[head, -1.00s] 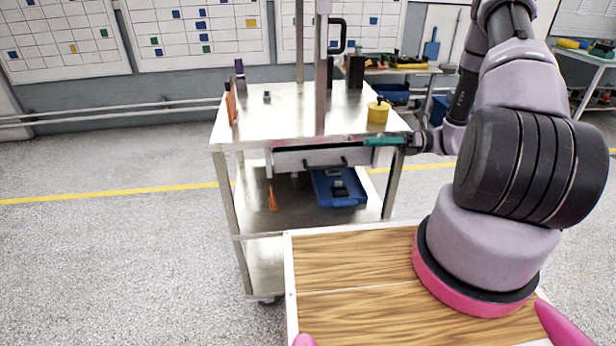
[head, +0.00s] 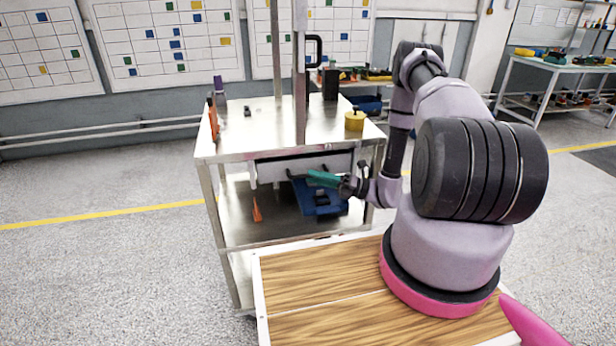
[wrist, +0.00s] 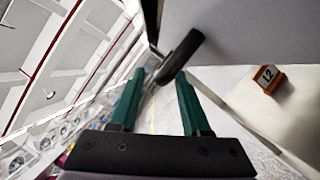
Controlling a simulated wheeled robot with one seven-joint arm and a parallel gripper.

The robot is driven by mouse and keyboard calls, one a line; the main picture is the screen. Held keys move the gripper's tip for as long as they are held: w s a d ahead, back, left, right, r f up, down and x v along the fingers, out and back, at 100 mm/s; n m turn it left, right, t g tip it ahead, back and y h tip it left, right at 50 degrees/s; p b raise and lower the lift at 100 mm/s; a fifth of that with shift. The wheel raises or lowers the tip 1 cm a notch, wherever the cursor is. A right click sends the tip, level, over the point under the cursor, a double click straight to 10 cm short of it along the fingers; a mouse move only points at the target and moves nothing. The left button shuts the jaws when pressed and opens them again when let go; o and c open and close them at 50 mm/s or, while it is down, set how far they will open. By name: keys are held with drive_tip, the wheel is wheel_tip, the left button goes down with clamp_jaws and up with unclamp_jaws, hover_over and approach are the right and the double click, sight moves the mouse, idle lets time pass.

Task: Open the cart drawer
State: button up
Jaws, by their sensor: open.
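The metal cart (head: 205,158) stands ahead, with its light grey drawer (head: 272,172) under the top. A dark strip shows above the drawer front; I cannot tell whether the drawer is shut fully. My gripper (head: 315,179), with green fingers, is in front of the drawer at handle height and partly hides the handle. In the wrist view, my gripper (wrist: 160,73) is open, and the black bar handle (wrist: 183,55) lies at a slant just beyond the fingertips, nearer the right finger. Contact cannot be told. The grey surface beside it looks like the drawer front.
A yellow pot (head: 354,121), an orange object (head: 213,120) and a metal post (head: 300,90) are on the cart top. A blue bin (head: 318,205) and an orange item (head: 257,208) are on the shelf below. An orange tag marked 12 (wrist: 268,78) shows in the wrist view.

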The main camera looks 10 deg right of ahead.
sight(292, 167)
drive_tip(key=shift+x, duration=1.25)
clamp_jaws()
idle(0.5)
